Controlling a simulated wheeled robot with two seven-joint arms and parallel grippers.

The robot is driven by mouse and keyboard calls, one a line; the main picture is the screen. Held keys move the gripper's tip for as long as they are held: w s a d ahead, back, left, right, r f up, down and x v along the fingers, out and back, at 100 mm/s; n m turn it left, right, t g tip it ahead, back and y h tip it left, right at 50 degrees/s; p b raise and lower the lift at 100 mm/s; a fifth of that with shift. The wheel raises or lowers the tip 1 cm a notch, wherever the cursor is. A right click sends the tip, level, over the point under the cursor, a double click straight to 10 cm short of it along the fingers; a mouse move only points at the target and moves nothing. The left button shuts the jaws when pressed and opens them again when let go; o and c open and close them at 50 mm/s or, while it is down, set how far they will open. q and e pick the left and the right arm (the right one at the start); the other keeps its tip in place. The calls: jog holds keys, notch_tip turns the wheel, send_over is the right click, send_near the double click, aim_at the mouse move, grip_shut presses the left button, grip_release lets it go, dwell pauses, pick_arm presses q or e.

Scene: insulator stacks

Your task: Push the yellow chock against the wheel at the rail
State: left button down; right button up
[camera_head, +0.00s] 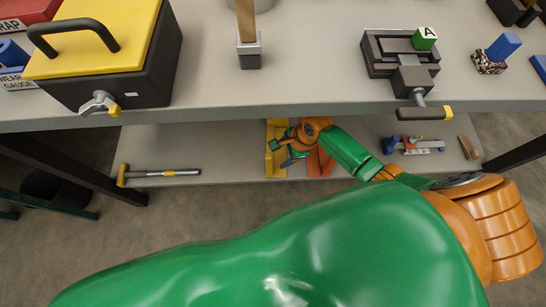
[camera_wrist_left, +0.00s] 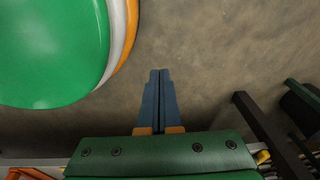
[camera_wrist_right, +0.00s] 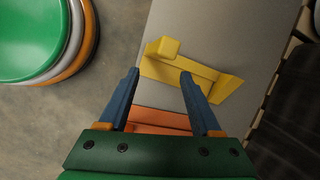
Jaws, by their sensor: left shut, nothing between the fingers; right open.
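A yellow angular piece (camera_head: 271,157), which looks like the chock, lies on the lower shelf (camera_head: 222,150). In the right wrist view the yellow piece (camera_wrist_right: 222,91) shows as a long bar with a raised block at one end and a slanted end at the other. My right gripper (camera_head: 284,152) is open above the shelf. Its fingers (camera_wrist_right: 160,73) point at the bar with nothing between them; contact cannot be told. An orange piece (camera_head: 320,163) lies beside it. My left gripper (camera_wrist_left: 160,72) is shut and empty over the floor. I cannot make out a wheel or rail.
The upper bench top (camera_head: 300,84) overhangs the lower shelf. A clamp handle (camera_head: 425,113) juts from its front edge. On the shelf are a hammer-like tool (camera_head: 165,173) at left, a blue and orange tool (camera_head: 412,146) and a wooden block (camera_head: 468,147) at right.

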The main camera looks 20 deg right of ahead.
aim_at(269, 161)
jog(key=a+m+b, duration=0.2)
jog(key=w+a+f+m+y+b, duration=0.1)
jog(key=shift+g, duration=0.4)
jog(key=f+b, duration=0.2)
jog(key=f, duration=0.1)
jog(key=f+b, duration=0.1)
jog(key=shift+a+f+b, duration=0.2)
jog(key=shift+a+b, duration=0.1)
jog(key=shift+a, duration=0.05)
jog(key=shift+w+a+f, duration=0.15)
jog(key=shift+a+f, duration=0.05)
jog(key=shift+f, duration=0.15)
pick_arm(q)
jog(key=w+d+f, duration=0.3)
jog(key=w+f, duration=0.2)
jog(key=shift+w+d, duration=0.15)
pick_arm(e)
jog(key=shift+r, duration=0.1)
pick_arm(q)
jog(key=shift+f, duration=0.1)
pick_arm(e)
grip_shut()
